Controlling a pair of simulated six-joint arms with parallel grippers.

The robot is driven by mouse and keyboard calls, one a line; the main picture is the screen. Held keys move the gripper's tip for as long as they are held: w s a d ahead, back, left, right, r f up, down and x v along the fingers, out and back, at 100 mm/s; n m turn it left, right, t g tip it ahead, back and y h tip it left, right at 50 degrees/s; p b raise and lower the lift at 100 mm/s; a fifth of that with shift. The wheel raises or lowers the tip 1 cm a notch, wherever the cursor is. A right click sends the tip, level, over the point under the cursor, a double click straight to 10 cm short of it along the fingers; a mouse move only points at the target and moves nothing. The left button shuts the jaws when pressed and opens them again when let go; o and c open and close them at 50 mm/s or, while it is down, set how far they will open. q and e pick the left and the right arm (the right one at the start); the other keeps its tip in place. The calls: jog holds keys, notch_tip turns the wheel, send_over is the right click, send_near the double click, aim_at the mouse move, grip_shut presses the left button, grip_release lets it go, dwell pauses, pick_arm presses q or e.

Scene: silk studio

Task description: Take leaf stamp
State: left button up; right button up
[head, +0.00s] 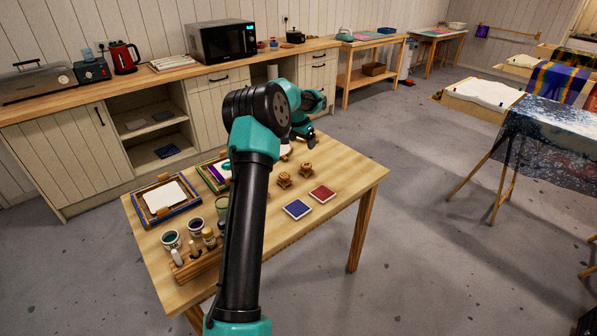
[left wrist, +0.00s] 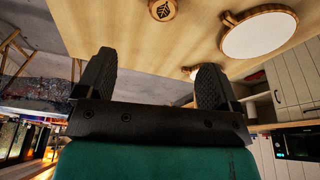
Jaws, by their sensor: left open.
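A round wooden stamp with a dark leaf mark (left wrist: 163,9) shows at the top edge of the left wrist view, partly cut off. It lies beyond my open left gripper (left wrist: 156,65), apart from the fingers, with nothing between them. In the head view, two small wooden stamps (head: 284,180) (head: 307,171) stand on the table; I cannot tell which bears the leaf. My left gripper (head: 303,136) is over the table's far side, behind the stamps and partly hidden by its own arm. My right gripper is in neither view.
A blue pad (head: 297,209) and a red pad (head: 322,194) lie in front of the stamps. A white round hoop (left wrist: 258,33) is near the gripper. Jars (head: 171,240), a wooden rack and a framed screen (head: 165,197) fill the table's left. The table's right end is clear.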

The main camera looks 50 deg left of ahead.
aim_at(306, 165)
pick_arm(q)
jog(key=shift+s+a+r, duration=0.25)
jog(key=shift+a, duration=0.1)
jog(key=shift+f, duration=0.1)
jog(key=x, duration=1.2)
jog(key=shift+w, duration=0.1)
jog(key=shift+f, duration=0.1)
jog(key=shift+x, duration=2.5)
jog(key=shift+c, duration=0.4)
jog(key=c, duration=0.9)
